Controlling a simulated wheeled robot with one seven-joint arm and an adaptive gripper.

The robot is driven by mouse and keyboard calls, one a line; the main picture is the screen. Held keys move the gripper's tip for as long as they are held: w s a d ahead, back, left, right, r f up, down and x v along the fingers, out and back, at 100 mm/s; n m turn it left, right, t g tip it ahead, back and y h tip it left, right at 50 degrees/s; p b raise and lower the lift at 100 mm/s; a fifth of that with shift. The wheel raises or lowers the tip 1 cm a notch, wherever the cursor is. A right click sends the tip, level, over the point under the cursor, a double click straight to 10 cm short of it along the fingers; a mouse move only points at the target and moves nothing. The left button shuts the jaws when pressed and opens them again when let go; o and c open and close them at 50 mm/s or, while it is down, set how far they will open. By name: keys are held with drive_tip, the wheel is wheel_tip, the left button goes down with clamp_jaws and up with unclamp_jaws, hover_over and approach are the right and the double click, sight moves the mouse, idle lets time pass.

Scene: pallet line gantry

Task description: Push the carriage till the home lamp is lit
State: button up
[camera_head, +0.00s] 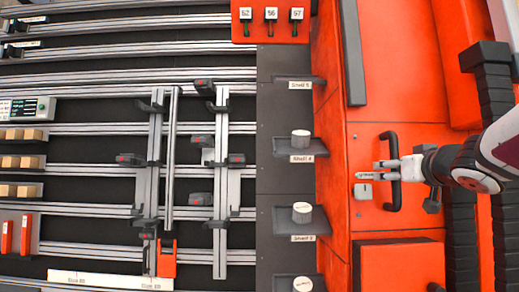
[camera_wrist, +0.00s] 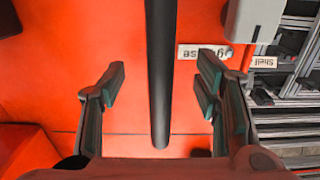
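The orange carriage (camera_head: 395,131) fills the right part of the head view, with a black bar handle (camera_head: 388,196) on its face. My gripper (camera_head: 385,170) is at the middle of this handle. In the wrist view, my gripper (camera_wrist: 162,86) is open, with the handle (camera_wrist: 161,45) running between its two fingers. A gap shows on each side, so neither finger visibly touches the bar. A small white label (camera_wrist: 205,53), partly hidden by the right finger, is on the orange face. I cannot pick out a home lamp or tell whether one is lit.
A small light-grey box (camera_head: 363,191) sits on the orange face beside the handle. To the left, a dark column carries labelled shelves (camera_head: 303,155), some with white round pieces (camera_head: 301,139). Beyond are metal rails (camera_head: 100,171) and an orange panel with several numbered tags (camera_head: 271,31).

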drive_tip(key=shift+a, duration=0.2)
idle(0.3)
drive_tip(key=shift+s+r, duration=0.35)
drive_tip(key=shift+s, duration=0.15)
drive_tip(key=p+v, duration=0.2)
drive_tip(key=v, duration=0.6)
drive_tip(key=shift+s, duration=0.35)
drive_tip(key=shift+r, duration=0.1)
